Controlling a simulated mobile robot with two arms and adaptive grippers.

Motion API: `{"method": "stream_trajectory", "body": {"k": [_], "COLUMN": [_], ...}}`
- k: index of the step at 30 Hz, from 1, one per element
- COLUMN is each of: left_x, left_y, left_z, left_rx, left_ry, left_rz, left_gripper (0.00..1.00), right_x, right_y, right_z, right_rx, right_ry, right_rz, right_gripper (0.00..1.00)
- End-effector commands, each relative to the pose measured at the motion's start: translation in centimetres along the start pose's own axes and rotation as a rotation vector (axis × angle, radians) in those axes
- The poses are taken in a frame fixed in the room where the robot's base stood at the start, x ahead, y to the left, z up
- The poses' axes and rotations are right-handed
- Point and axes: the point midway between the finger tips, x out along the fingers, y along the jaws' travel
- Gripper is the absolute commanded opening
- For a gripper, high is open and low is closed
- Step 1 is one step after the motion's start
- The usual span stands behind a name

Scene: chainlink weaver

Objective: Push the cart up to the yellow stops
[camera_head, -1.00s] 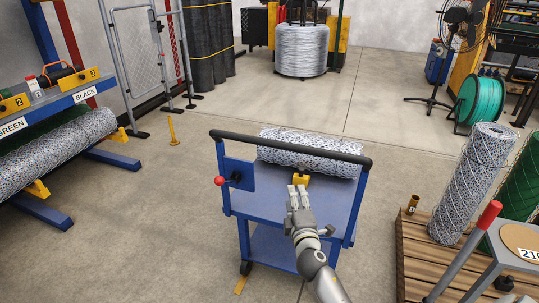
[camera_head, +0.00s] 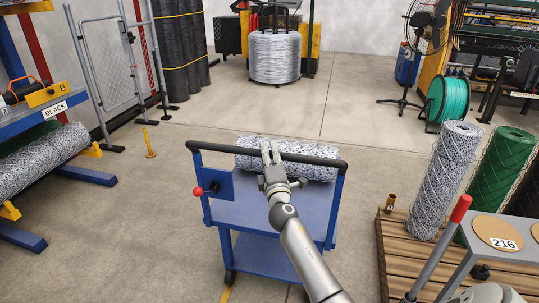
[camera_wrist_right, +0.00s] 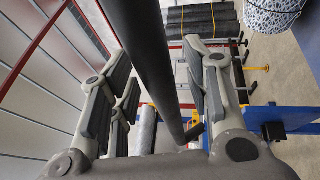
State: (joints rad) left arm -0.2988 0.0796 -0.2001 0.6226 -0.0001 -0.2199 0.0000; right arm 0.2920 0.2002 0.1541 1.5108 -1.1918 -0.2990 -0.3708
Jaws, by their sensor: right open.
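The blue cart (camera_head: 300,211) stands on the concrete floor in front of me, with a black push bar (camera_head: 322,159) across its top. A speckled mesh roll (camera_head: 314,172) lies on it behind the bar. My right gripper (camera_head: 270,150) is at the middle of the bar. In the right wrist view its fingers (camera_wrist_right: 160,95) are apart, with the black bar (camera_wrist_right: 148,65) passing between them; I cannot tell whether they touch it. A yellow post (camera_head: 149,143) stands on the floor left of the cart; I cannot tell whether it is one of the stops. My left gripper is not in view.
A blue rack (camera_head: 85,174) with mesh rolls stands at the left. A wooden pallet (camera_head: 395,250) with upright rolls and a grey stand (camera_head: 515,230) are at the right. Beyond the cart the floor (camera_head: 300,110) is open up to a wire coil (camera_head: 275,58).

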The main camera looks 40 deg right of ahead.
Motion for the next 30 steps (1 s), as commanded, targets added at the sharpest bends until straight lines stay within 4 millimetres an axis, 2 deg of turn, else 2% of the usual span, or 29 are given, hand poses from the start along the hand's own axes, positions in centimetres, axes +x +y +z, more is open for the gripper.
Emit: {"method": "stream_trajectory", "body": {"k": [11, 21, 30], "left_x": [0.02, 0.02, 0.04], "left_y": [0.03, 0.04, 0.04], "left_z": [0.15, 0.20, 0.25], "left_rx": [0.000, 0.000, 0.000], "left_ry": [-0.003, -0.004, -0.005], "left_rz": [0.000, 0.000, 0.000], "left_gripper": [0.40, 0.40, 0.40], "right_x": [0.58, 0.56, 0.57], "right_y": [-0.01, -0.02, -0.07], "right_z": [0.03, 0.02, 0.06], "right_rx": [0.000, 0.000, 0.000], "right_ry": [0.000, 0.000, 0.000], "right_rz": [-0.001, -0.001, -0.001], "right_gripper": [0.44, 0.02, 0.00]}}
